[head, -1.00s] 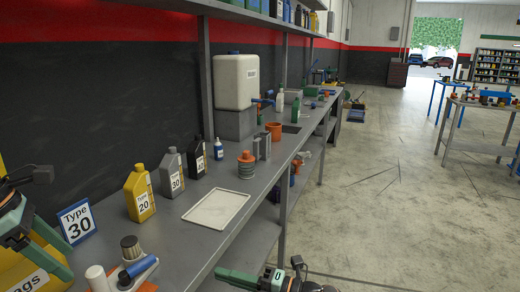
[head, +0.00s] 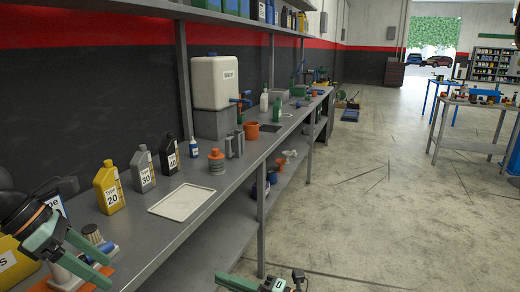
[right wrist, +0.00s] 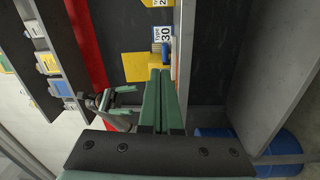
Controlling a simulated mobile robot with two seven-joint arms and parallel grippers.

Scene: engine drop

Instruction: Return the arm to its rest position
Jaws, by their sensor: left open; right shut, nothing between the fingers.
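My left gripper (head: 107,272) is at the lower left of the head view, over the near end of the workbench (head: 190,238). It is open, with no object seen between its green fingers. It also shows in the right wrist view (right wrist: 132,100). My right gripper (head: 240,284) is low at the bottom edge of the head view, in front of the bench and mostly cut off. In the right wrist view its two green fingers (right wrist: 160,75) lie together, shut and empty.
Yellow (head: 109,190), grey (head: 143,170) and black (head: 171,156) bottles stand on the bench near a white tray (head: 181,201) and an orange-topped part (head: 216,162). A sign is partly hidden behind my left gripper. Open floor (head: 370,225) lies right of the bench.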

